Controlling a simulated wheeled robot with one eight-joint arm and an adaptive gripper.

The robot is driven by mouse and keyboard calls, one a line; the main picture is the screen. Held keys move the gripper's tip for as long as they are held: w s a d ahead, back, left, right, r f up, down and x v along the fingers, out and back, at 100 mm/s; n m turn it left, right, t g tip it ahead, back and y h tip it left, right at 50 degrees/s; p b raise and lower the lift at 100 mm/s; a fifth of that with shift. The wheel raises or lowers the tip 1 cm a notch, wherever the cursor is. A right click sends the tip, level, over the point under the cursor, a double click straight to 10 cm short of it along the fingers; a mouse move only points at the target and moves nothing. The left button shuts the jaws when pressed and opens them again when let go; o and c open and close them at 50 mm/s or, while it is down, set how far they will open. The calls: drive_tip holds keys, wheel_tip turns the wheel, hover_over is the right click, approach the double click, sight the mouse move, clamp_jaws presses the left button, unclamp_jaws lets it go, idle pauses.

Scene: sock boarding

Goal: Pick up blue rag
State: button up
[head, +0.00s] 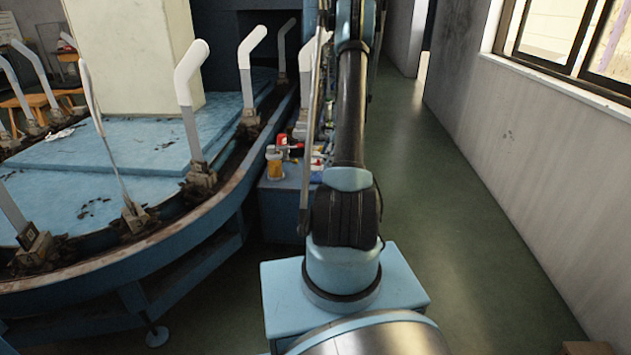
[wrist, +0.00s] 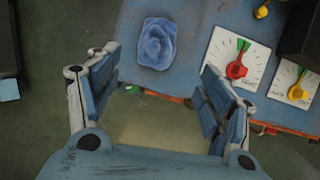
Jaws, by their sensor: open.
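The blue rag (wrist: 157,43) lies crumpled on a blue tabletop (wrist: 190,20) in the upper middle of the wrist view. My gripper (wrist: 155,85) is open, with its two fingers spread apart and nothing between them. The rag lies beyond the fingertips, a little above the gap between them in the picture, and does not touch them. In the head view I cannot make out the rag, and my own arm hides part of the bench.
Beside the rag are dial panels with a red knob (wrist: 236,70) and a yellow knob (wrist: 295,92). A dark box (wrist: 303,35) is at the right. A curved blue machine (head: 170,235) with upright sock forms stands left. The floor (head: 440,250) at right is clear.

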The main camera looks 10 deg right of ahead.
sight(317, 173)
drive_tip(key=x, duration=0.5)
drive_tip(key=shift+a+x, duration=0.15)
drive_tip(key=shift+x, duration=1.25)
drive_tip(key=shift+a+x, duration=0.2)
drive_tip(key=shift+x, duration=1.25)
drive_tip(key=shift+s+r, duration=0.15)
drive_tip(key=c, duration=1.1)
